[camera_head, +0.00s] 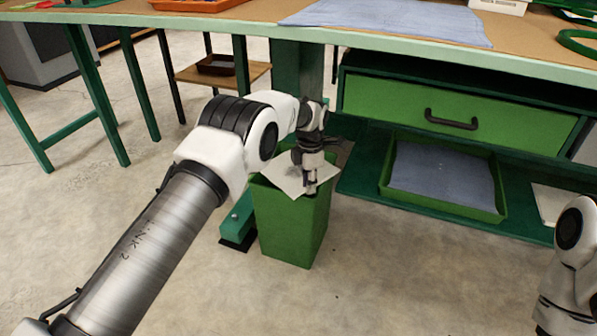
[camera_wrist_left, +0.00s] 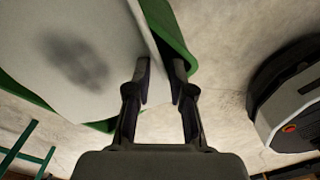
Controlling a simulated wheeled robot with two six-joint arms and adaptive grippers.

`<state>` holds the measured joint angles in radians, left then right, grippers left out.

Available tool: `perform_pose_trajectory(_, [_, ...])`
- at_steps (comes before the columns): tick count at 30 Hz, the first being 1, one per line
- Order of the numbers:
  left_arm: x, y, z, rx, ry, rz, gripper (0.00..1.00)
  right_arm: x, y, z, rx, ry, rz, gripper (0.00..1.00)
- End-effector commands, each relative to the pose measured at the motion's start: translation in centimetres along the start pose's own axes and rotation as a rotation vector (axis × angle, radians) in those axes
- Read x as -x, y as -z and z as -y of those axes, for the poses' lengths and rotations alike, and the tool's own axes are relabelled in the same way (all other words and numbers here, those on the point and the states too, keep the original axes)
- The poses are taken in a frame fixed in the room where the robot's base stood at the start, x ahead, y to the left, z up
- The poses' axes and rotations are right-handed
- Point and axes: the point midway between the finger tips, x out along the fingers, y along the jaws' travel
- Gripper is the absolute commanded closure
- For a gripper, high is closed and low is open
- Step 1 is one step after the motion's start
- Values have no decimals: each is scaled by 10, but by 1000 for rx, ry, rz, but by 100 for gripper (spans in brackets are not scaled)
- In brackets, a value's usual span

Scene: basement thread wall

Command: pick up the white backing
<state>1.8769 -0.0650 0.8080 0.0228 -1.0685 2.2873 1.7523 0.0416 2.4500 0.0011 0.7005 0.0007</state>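The white backing (camera_head: 282,178) is a thin pale sheet lying tilted in the mouth of the green bin (camera_head: 290,230), part of it sticking out above the rim. My left gripper (camera_head: 311,188) points down at the bin's right front edge, by the sheet. In the left wrist view the white backing (camera_wrist_left: 70,50) fills the upper left, with a dark shadow on it. The left gripper's fingers (camera_wrist_left: 160,75) stand apart there, one on each side of the sheet's edge and near the green rim (camera_wrist_left: 175,38). Contact with the sheet cannot be told. My right gripper is out of view.
The workbench (camera_head: 400,58) overhangs behind the bin, with a green drawer (camera_head: 460,110) and a low shelf holding a green tray (camera_head: 440,205) with blue cloth to the right. A bench leg stands close behind the bin. The concrete floor in front is clear.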

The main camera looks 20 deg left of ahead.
Motion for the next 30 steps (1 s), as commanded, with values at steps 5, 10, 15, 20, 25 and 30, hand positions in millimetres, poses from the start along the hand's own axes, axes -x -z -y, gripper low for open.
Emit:
perform_pose_trajectory(5, [0,0,0,0,0,0,100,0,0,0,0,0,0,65])
perform_pose_trajectory(10, [0,0,0,0,0,0,100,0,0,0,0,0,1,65])
perform_pose_trajectory(15, [3,0,0,0,0,0,100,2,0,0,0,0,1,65])
perform_pose_trajectory(20, [19,0,0,0,-1,0,100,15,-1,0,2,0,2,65])
perform_pose_trajectory(25, [42,4,0,2,1,-1,100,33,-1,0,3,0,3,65])
perform_pose_trajectory(30, [48,43,10,4,4,-3,100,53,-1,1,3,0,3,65])
